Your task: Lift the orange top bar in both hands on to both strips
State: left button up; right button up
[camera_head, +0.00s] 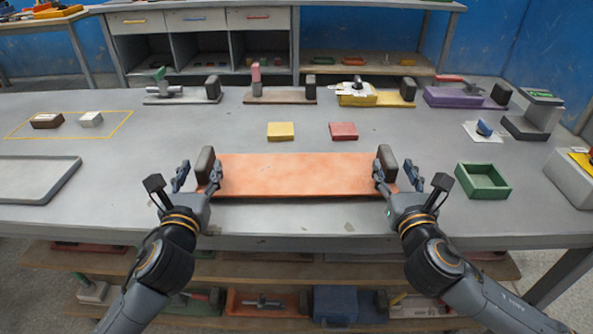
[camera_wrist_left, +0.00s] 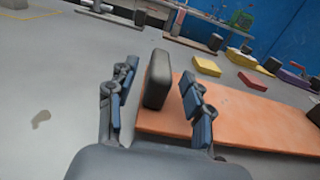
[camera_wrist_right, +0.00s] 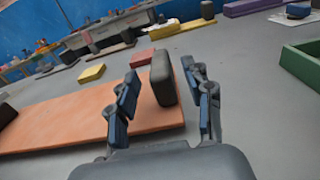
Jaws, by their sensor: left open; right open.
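The orange top bar (camera_head: 295,175) lies flat on the grey table near its front edge, with a dark upright block at each end. My left gripper (camera_head: 197,180) is open around the left block (camera_head: 205,166); in the left wrist view the block (camera_wrist_left: 158,79) stands between the spread fingers (camera_wrist_left: 155,100). My right gripper (camera_head: 398,180) is open around the right block (camera_head: 387,160); in the right wrist view that block (camera_wrist_right: 162,78) stands between the fingers (camera_wrist_right: 165,95). Behind the bar lie a yellow strip (camera_head: 280,131) and a red strip (camera_head: 343,131), both short and apart.
A green open box (camera_head: 482,182) stands right of my right gripper. A grey tray (camera_head: 36,180) lies at the left. Several bases with dark blocks, one of them purple (camera_head: 458,98), line the back. The table between the short strips and the back row is clear.

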aim_at(205, 153)
pick_arm(q)
jog(key=w, duration=0.5)
pick_arm(e)
jog(key=w, duration=0.5)
pick_arm(q)
grip_shut()
pick_arm(e)
grip_shut()
pick_arm(q)
jog(key=shift+r, duration=0.1)
pick_arm(e)
jog(key=shift+r, duration=0.1)
